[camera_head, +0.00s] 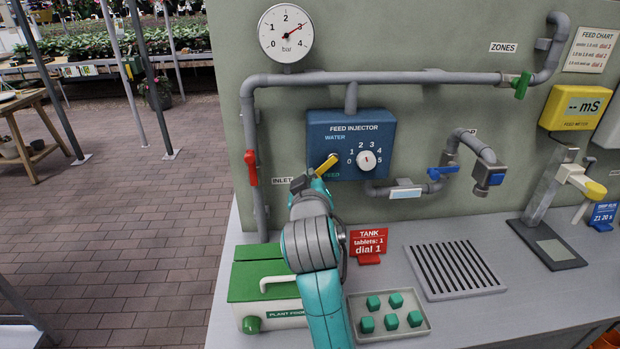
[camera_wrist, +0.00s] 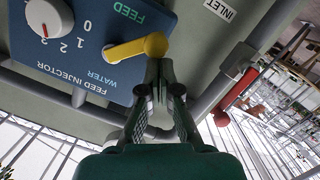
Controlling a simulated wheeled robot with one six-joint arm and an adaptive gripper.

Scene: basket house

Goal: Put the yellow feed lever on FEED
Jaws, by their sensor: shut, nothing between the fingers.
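The yellow feed lever (camera_head: 327,165) is on the left side of the blue feed injector box (camera_head: 351,128). It also shows in the wrist view (camera_wrist: 135,49), between the words FEED and WATER, its rounded knob end tilted a little to the FEED side. The FEED word is at the box's lower left in the head view, partly hidden by my arm. My gripper (camera_head: 305,182) is shut and empty, just at the lever's knob end. In the wrist view its fingertips (camera_wrist: 160,66) are right beside the knob; I cannot tell whether they touch.
A white dial (camera_head: 366,161) is on the same box. A red inlet valve handle (camera_head: 251,167) is left of it. A red tank sign (camera_head: 369,243), a green-lidded plant food box (camera_head: 256,275), a tray of green cubes (camera_head: 416,327) and a drain grate (camera_head: 453,270) are on the counter.

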